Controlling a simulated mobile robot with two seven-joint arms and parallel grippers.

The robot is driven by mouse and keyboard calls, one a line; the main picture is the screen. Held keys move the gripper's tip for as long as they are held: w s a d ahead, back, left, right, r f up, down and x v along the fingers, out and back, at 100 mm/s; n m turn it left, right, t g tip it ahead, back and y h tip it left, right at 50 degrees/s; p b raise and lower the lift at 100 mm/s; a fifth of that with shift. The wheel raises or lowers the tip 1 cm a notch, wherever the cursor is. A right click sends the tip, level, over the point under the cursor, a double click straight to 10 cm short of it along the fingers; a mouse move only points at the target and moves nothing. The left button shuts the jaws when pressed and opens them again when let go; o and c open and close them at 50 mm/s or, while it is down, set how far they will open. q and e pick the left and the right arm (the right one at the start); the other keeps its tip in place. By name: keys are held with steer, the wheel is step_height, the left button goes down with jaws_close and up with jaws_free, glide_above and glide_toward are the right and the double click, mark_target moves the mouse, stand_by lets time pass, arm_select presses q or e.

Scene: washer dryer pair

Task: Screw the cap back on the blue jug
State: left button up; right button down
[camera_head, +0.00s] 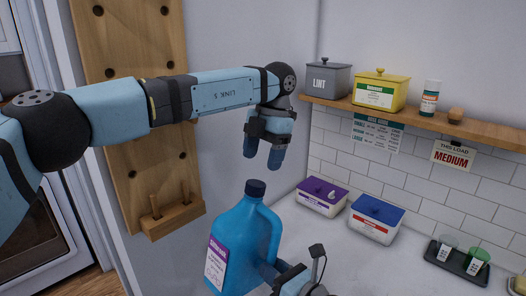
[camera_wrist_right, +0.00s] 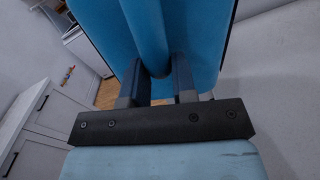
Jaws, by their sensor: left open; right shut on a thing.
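The blue jug (camera_head: 238,230) stands upright on the counter in the head view, its purple-and-white label facing left. My right gripper (camera_wrist_right: 160,84) is shut on the jug's handle (camera_wrist_right: 148,30), with a dark finger on each side in the right wrist view. In the head view it is low beside the jug, partly cut off by the bottom edge.
A purple-lidded box (camera_head: 322,197) and a blue-lidded box (camera_head: 376,219) stand behind and right of the jug. A black tray (camera_head: 455,262) with small cups is farther right. A wooden shelf (camera_head: 420,117) above holds tins and a bottle. A wooden pegboard (camera_head: 135,80) is behind my left arm.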

mark_target(256, 183)
arm_select(q)
steer(key=n, duration=0.6)
steer(key=shift+r+n, duration=0.2)
steer(key=shift+n, duration=0.2)
steer(key=n, duration=0.7)
steer(key=shift+r, duration=0.15)
steer(key=shift+x, duration=4)
